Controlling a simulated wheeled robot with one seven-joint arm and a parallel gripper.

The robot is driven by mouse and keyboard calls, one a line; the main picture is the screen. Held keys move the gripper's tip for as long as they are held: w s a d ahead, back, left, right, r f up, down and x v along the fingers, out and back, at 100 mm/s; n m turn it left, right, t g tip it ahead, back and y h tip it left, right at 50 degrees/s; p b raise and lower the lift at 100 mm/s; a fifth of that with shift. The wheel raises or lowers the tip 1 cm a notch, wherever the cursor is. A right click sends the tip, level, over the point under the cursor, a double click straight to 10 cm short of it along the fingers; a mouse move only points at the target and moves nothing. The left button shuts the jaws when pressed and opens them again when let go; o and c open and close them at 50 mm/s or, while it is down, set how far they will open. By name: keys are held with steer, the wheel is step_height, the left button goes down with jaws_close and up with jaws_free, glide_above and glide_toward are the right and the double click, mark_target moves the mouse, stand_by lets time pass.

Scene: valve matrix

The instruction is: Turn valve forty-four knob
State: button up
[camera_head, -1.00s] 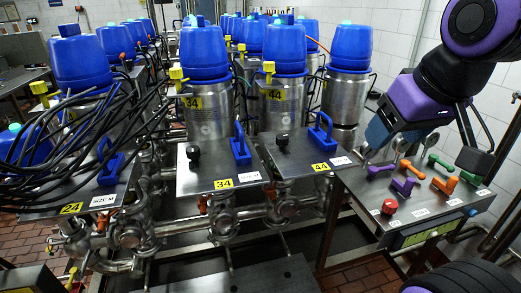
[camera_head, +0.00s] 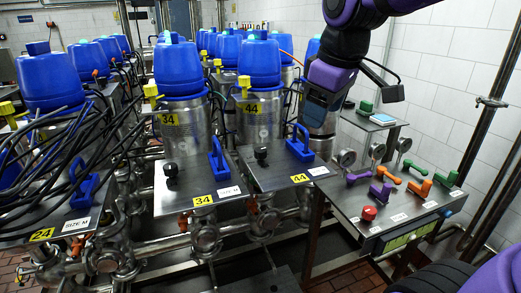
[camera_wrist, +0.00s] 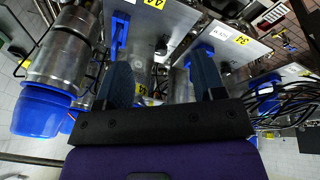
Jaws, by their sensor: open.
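The valve forty-four plate (camera_head: 277,178) is a grey metal plate with a yellow 44 label (camera_head: 299,178) at its front edge. It carries a black knob (camera_head: 261,155) and a blue handle (camera_head: 300,143). My gripper (camera_head: 316,128) is at the right of the valve 44 tank, above and to the right of the knob, apart from it. In the wrist view my gripper (camera_wrist: 160,62) shows two spread fingers with nothing held. The valve 44 plate (camera_wrist: 172,18) shows upside down beyond them, with its blue handle (camera_wrist: 118,36) near the left finger.
The valve 34 plate (camera_head: 185,195) with its own black knob and blue handle lies to the left. A panel (camera_head: 350,205) with coloured levers, a red knob (camera_head: 369,213) and gauges stands at the right. Black cables (camera_head: 60,150) crowd the far left.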

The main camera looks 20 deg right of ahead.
steer(key=w+a+f+n+g, duration=0.2)
steer(key=w+n, duration=0.4)
steer(key=w, duration=0.5)
steer(key=n+g, duration=0.1)
steer(key=n, duration=0.4)
glide_above(261, 149)
step_height(261, 149, down, 4)
step_height(261, 149, down, 11)
steer(key=shift+f, duration=0.1)
steer(key=c, duration=0.9)
